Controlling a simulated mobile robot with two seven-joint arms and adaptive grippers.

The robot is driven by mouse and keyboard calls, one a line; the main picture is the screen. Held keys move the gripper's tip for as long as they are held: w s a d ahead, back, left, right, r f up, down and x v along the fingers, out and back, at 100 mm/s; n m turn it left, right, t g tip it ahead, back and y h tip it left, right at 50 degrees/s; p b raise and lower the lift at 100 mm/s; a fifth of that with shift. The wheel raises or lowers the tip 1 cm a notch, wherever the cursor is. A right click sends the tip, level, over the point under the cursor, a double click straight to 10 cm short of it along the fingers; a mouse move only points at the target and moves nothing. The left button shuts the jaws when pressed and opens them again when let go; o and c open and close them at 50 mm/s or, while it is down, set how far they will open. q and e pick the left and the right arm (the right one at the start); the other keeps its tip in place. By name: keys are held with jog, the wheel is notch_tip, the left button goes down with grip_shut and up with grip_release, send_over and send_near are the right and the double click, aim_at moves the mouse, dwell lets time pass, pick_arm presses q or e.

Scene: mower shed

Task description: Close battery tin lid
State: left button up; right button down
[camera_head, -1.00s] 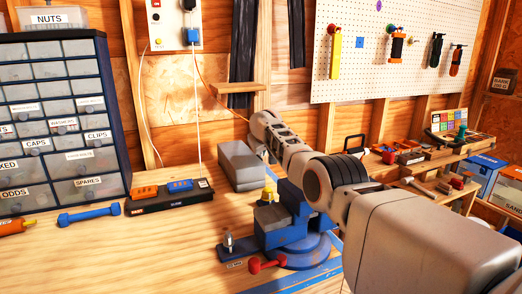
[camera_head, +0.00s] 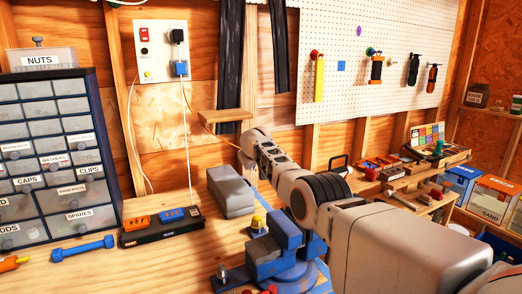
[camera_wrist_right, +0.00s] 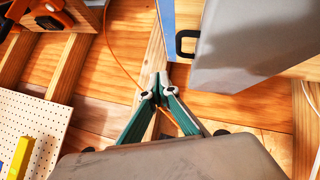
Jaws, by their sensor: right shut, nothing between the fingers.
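A grey box-shaped tin (camera_head: 231,191), which I take for the battery tin, sits on the bench near the back wall. It shows no readable label. A line runs along its side; I cannot tell whether the lid is fully down. There the grey tin (camera_wrist_right: 250,45) is large at upper right, apart from the fingertips. In the head view the right gripper (camera_head: 246,163) is just above and right of the tin, its fingertips partly hidden. My left gripper is not in view.
A blue vise (camera_head: 285,250) stands in front of the tin, under my right arm. A black charger strip (camera_head: 162,231) lies left. A small wooden shelf (camera_head: 224,115) juts from the wall above.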

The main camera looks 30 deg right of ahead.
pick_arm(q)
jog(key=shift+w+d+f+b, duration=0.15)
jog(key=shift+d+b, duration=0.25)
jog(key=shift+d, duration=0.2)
pick_arm(e)
jog(key=s+r, duration=0.6)
jog(key=s, duration=0.1)
jog(key=shift+d+r, duration=0.15)
jog(key=shift+d, duration=0.2)
